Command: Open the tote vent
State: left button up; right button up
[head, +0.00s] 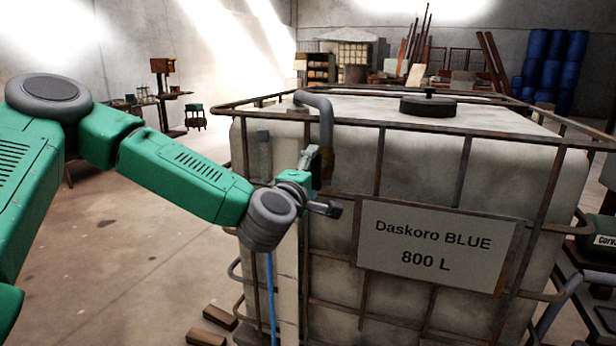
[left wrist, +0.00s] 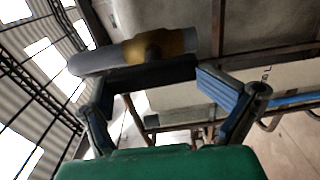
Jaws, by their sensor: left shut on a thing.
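The tote (head: 470,160) is a white tank in a rusty cage, with a sign reading "Daskoro BLUE 800 L" (head: 438,245). A grey bent pipe (head: 320,108) comes over its top edge and down the near left corner. In the left wrist view, the pipe (left wrist: 100,60) meets a brass-coloured fitting (left wrist: 172,43) with a dark bar-like handle (left wrist: 150,75) in front. My left gripper (head: 318,180) is at the pipe's lower end. In the left wrist view, its fingers (left wrist: 158,90) are spread to either side of the handle and shut on it. My right gripper is out of view.
A black round lid (head: 428,106) sits on the tote's top. Cage bars surround the gripper's work area. Wooden blocks (head: 212,330) lie on the floor at the tote's foot. Blue drums (head: 550,60) stand far back right. The floor at left is mostly clear.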

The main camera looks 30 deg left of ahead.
pick_arm(q)
jog(key=shift+w+d+r, duration=0.1)
jog(key=shift+w+r, duration=0.15)
jog(key=shift+r, duration=0.6)
jog(key=o, duration=0.9)
jog(key=s+d+f, duration=0.1)
jog(key=s+f, duration=0.1)
jog(key=s, duration=0.5)
jog(key=shift+s, duration=0.35)
jog(key=shift+d+r, duration=0.1)
jog(key=shift+d, duration=0.2)
